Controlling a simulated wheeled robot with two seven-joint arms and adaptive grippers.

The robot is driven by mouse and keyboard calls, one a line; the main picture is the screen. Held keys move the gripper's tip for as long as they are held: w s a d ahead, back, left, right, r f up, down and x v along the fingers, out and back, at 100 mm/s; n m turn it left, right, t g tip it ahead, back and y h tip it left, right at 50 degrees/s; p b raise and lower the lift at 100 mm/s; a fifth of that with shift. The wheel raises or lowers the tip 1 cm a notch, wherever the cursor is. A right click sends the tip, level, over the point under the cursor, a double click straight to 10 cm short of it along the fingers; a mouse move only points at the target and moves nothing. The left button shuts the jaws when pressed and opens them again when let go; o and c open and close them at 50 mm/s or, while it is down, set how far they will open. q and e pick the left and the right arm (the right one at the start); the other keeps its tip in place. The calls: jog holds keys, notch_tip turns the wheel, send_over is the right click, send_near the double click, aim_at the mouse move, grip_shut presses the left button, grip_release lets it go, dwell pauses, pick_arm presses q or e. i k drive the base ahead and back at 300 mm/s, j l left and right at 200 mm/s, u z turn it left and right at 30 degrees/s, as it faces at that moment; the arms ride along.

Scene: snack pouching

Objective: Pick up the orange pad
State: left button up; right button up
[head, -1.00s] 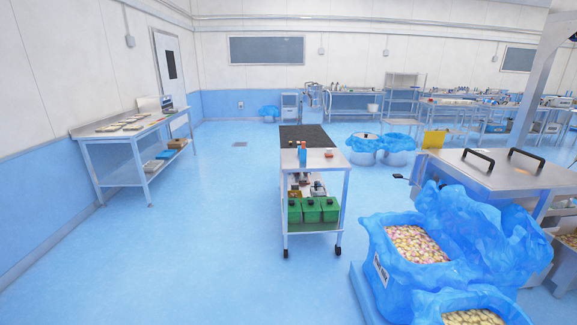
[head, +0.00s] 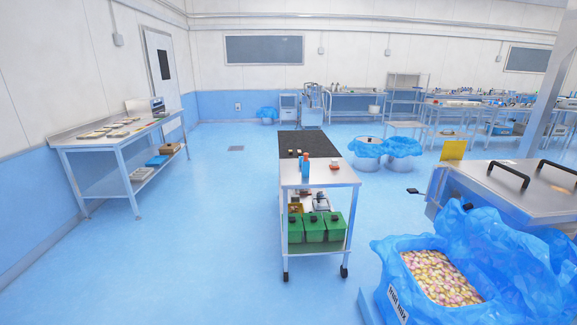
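I cannot make out a clear orange pad in the head view. A steel cart (head: 338,177) stands ahead of me, with a blue bottle with an orange-red upper part (head: 305,163) upright on its top. A small white and reddish item (head: 334,166) lies right of the bottle, too small to identify. On the left table (head: 66,141) are several flat, pale items (head: 95,133) and small reddish pieces, also too small to tell. Neither of my grippers is in view.
Green boxes (head: 313,229) sit on the cart's lower shelf. At right stand a blue-lined bin of pale pieces (head: 438,276) and a steel machine (head: 520,185) with black handles. Blue-lined tubs (head: 366,147) stand behind. The floor (head: 190,240) left of the cart is clear.

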aim_at(334, 165)
jog(key=i, duration=0.8)
jog(key=i+j+z, duration=0.1)
jog(key=i+z, duration=0.15)
jog(key=i, duration=0.5)
jog(key=i+z, duration=0.45)
jog(key=i+j+z, duration=0.1)
jog(key=i+z, duration=0.4)
jog(key=i+j+z, duration=0.3)
jog(key=z, duration=0.15)
